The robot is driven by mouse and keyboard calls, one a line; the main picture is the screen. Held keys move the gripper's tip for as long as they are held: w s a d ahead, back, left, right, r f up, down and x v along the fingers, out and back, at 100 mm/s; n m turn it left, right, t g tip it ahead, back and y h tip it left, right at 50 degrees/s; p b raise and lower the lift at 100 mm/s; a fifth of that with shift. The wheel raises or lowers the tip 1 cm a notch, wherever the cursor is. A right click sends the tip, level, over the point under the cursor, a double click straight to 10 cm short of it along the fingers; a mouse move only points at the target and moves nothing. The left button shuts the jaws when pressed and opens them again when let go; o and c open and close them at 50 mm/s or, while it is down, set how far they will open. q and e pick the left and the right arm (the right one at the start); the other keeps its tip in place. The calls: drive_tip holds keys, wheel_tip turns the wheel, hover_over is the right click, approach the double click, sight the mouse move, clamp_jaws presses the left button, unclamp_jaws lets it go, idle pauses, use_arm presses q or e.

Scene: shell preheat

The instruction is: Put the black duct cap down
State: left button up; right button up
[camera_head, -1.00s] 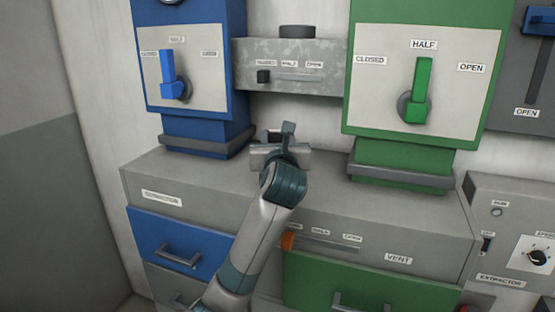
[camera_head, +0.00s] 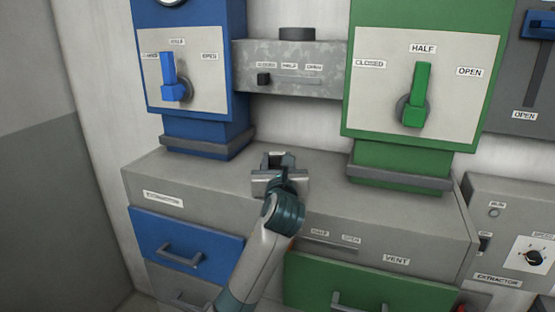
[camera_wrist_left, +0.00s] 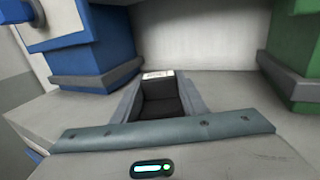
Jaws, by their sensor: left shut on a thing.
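My left gripper (camera_head: 278,158) is above the grey cabinet top, between the blue and green units. In the left wrist view the gripper (camera_wrist_left: 162,100) is shut on the black duct cap (camera_wrist_left: 160,104), a dark block with a small white label at its far upper edge. In the head view the cap is mostly hidden by the gripper. I cannot tell whether the cap touches the cabinet top (camera_head: 330,185). My right gripper is not in view.
The blue unit (camera_head: 205,138) stands left and the green unit (camera_head: 400,165) right. Cabinet top is clear around the gripper. A slider (camera_head: 330,243) is partly behind my arm.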

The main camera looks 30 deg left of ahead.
use_arm(q)
drive_tip(key=shift+f, duration=0.2)
drive_tip(key=o, duration=1.2)
drive_tip(key=shift+s, duration=0.1)
drive_tip(key=shift+s+d+f+b, duration=0.1)
drive_tip(key=shift+s+d+b, duration=0.25)
drive_tip(key=shift+s+b, duration=0.1)
drive_tip(key=b+v, duration=0.3)
drive_tip(key=v, duration=0.7)
drive_tip(key=shift+s+d+b, duration=0.25)
drive_tip(key=shift+s+b, duration=0.05)
drive_tip(key=shift+b, duration=0.1)
